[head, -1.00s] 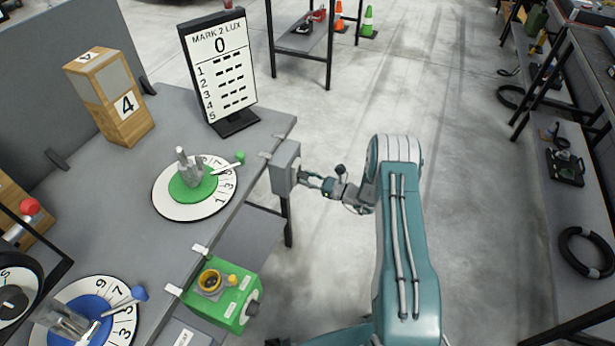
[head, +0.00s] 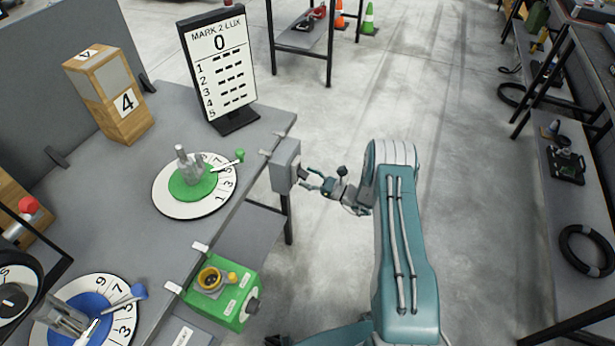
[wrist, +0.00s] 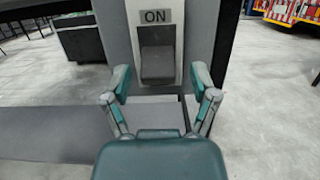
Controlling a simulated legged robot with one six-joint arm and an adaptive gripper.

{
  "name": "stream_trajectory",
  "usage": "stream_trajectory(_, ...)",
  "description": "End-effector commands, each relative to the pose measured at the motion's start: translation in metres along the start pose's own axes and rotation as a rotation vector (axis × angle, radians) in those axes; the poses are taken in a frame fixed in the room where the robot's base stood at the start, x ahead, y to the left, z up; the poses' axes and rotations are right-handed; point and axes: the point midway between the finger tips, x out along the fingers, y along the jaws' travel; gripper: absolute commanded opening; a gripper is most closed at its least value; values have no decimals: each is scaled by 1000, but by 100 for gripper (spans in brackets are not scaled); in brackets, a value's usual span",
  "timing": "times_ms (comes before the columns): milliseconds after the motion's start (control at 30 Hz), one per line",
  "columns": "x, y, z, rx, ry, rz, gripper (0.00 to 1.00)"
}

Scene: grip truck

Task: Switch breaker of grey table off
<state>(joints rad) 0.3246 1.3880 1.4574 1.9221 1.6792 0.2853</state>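The breaker is a grey box (head: 285,166) clamped to the right edge of the grey table (head: 262,132) in the head view. In the wrist view its white front panel carries an "ON" label (wrist: 156,16) above a dark grey rocker switch (wrist: 157,55). My gripper (head: 305,178) is just right of the box, facing its front. In the wrist view my gripper (wrist: 160,82) has its two fingers apart, one on each side below the switch, with nothing between them. I cannot tell whether a fingertip touches the panel.
On the table are a green dial (head: 220,196), a "MARK 2 LUX" board (head: 215,55) and a wooden box (head: 118,108). A green box (head: 230,306) hangs at the near table edge. Shelves (head: 555,130) stand at the right. The floor between is clear.

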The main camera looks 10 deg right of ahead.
Motion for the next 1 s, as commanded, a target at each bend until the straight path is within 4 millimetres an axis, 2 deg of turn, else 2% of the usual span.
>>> stream_trajectory(233, 0, 0, 1, -1, -1, 2, 77)
stream_trajectory(333, -8, 0, 1, -1, -1, 0, 77)
stream_trajectory(467, -30, -1, 1, -1, -2, -3, 77)
stream_trajectory(800, -99, -2, -1, 0, -1, -3, 77)
stream_trajectory(1000, -118, -1, -1, 0, 0, 0, 77)
